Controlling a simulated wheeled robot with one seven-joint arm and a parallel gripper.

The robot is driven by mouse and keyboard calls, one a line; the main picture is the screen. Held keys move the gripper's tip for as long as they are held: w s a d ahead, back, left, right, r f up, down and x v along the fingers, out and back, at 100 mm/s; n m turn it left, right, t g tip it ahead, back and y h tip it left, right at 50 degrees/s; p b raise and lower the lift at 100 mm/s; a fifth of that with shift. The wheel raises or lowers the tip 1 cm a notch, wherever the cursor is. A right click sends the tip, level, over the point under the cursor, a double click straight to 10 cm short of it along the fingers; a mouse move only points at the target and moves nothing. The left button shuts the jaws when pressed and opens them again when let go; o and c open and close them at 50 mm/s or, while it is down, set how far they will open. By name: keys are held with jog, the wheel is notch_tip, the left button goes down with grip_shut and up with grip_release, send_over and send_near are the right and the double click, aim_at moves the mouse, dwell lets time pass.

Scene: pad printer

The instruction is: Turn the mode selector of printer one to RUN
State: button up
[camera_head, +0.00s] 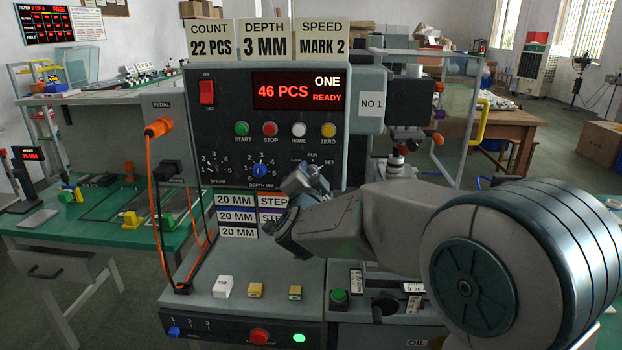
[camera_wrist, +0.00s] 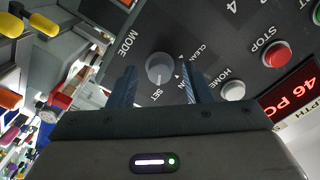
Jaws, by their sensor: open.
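The mode selector (camera_wrist: 160,67) is a round grey knob on printer one's dark panel (camera_head: 228,130), with MODE, CLEAN, RUN and SET printed around it. A thin pale mark at its lower edge seems to face SET in the wrist view, but it is too small to be sure. My gripper (camera_wrist: 158,70) is open, with one finger on each side of the knob in that view. Whether the fingers touch it cannot be told. In the head view my gripper (camera_head: 308,187) hides the knob; RUN and SET labels show above and right of it.
START (camera_head: 242,129), STOP (camera_head: 270,129), HOME (camera_head: 299,130) and ZERO (camera_head: 328,130) buttons sit above my gripper. The blue-capped depth dial (camera_head: 260,171) is close to its left. The display (camera_head: 299,91) reads ONE, 46 PCS, READY. An orange cable (camera_head: 150,190) hangs at left.

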grip_shut()
jog(key=shift+n, duration=0.3)
jog(key=n+p, duration=0.2)
jog(key=n, duration=0.3)
jog(key=shift+r, duration=0.1)
jog(key=n+p, duration=0.2)
jog(key=n, duration=0.4)
dwell(0.4)
grip_release()
